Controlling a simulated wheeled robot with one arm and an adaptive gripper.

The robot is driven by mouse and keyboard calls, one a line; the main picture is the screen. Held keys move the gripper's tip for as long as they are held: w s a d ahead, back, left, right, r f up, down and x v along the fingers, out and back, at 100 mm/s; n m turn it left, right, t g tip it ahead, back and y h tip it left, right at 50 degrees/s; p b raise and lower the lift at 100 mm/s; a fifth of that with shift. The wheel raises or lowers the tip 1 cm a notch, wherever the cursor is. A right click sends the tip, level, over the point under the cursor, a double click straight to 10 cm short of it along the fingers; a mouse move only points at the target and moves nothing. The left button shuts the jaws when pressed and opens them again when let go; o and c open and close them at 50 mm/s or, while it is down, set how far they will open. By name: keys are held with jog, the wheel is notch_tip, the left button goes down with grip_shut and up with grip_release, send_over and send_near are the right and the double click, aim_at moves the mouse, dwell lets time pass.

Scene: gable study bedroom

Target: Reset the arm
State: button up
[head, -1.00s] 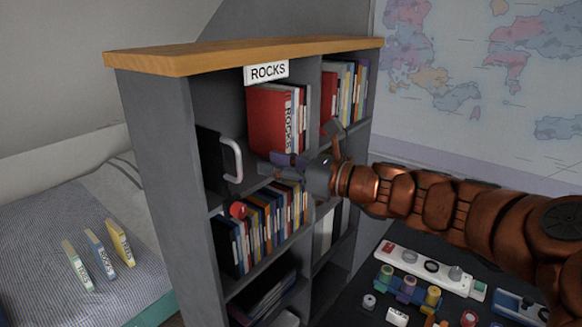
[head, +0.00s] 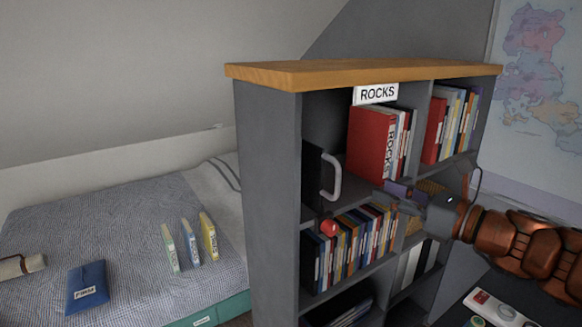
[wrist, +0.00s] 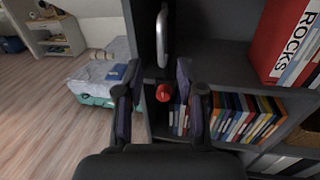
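My gripper (head: 428,188) is in front of the dark grey bookcase (head: 268,190), near the middle shelf edge and right of a grey handle (head: 334,177). In the wrist view my gripper (wrist: 158,105) has its two fingers spread wide with nothing held between them. A small red round object (wrist: 164,93) shows between the fingers, beyond them. In the head view the red object (head: 328,228) is at the left end of the lower book row, apart from my gripper. My arm reaches in from the right edge of the head view.
Red ROCKS binders (head: 372,146) stand on the upper shelf, with a book row (head: 352,245) below. Left is a bed (head: 120,235) with several thin books and a blue pouch (head: 87,287). A dark desk (head: 455,312) with small items lies below my arm. Wooden floor (wrist: 60,140) is clear.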

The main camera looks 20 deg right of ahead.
jog(key=shift+a, duration=0.1)
jog(key=s+a+f+n+g+y+p, duration=0.1)
jog(key=s+a+f+n+g, duration=0.1)
jog(key=a+f+n+g, duration=0.4)
jog(key=s+a+f+n+g+p, duration=0.15)
jog(key=a+n, duration=0.25)
jog(key=a, duration=0.4)
jog(key=s+a+f+n+g+y, duration=0.1)
jog(key=s+a+f+n+g, duration=0.1)
jog(key=a+f+n+g, duration=0.4)
jog(key=s+d+f+n+g+h+p, duration=0.1)
jog(key=s+f+n+g+h, duration=0.1)
jog(key=s+n+h, duration=0.3)
jog(key=s+d+f+n+g+h+p, duration=0.1)
jog(key=s+d+f+n+g+h, duration=0.1)
jog(key=s+n, duration=0.7)
jog(key=s+f+h, duration=0.1)
jog(key=h, duration=0.1)
jog(key=shift+s+d+n+h+p, duration=0.25)
jog(key=shift+s+n+h+p, duration=0.1)
jog(key=shift+s+n+h, duration=0.05)
